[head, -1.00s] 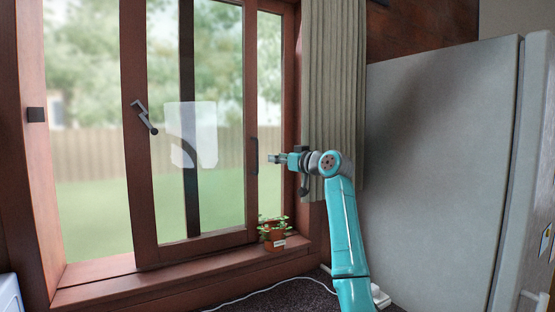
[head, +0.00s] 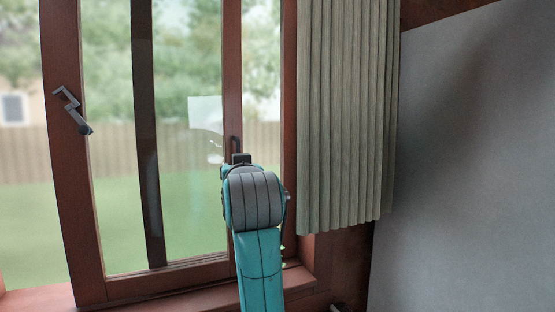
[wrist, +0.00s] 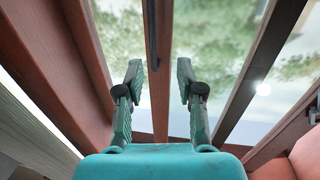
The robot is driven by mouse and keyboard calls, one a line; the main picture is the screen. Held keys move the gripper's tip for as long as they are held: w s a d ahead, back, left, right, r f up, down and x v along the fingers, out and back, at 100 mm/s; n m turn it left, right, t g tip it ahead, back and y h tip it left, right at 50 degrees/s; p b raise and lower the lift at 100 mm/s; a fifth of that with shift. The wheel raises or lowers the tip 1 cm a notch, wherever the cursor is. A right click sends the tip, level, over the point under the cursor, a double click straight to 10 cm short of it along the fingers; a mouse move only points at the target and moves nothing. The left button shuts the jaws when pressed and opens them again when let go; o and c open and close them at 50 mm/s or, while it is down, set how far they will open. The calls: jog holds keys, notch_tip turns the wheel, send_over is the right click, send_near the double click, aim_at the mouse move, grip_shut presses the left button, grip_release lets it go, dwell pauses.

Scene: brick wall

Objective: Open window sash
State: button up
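The window sash is a red-brown framed glass panel, its left stile (head: 62,160) and right stile (head: 233,60) showing in the head view. A slim dark upright handle (head: 234,143) sits on the right stile. A grey crank-shaped latch (head: 72,110) is on the left stile. In the wrist view my gripper (wrist: 159,72) is open, its two green fingers apart and empty. The right stile (wrist: 158,112) and dark handle (wrist: 153,25) show between and beyond the fingers. In the head view my arm hides the gripper. I cannot tell whether the fingers touch anything.
A pleated curtain (head: 345,110) hangs to the right of the sash. A large grey panel (head: 470,170) stands further right. The wooden sill (head: 180,302) runs below. Leaves of a potted plant (head: 283,250) show behind my arm.

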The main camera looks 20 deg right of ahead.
jog(key=shift+m+h, duration=0.3)
jog(key=shift+h, duration=0.1)
jog(key=x, duration=1)
jog(key=shift+d, duration=0.4)
grip_shut()
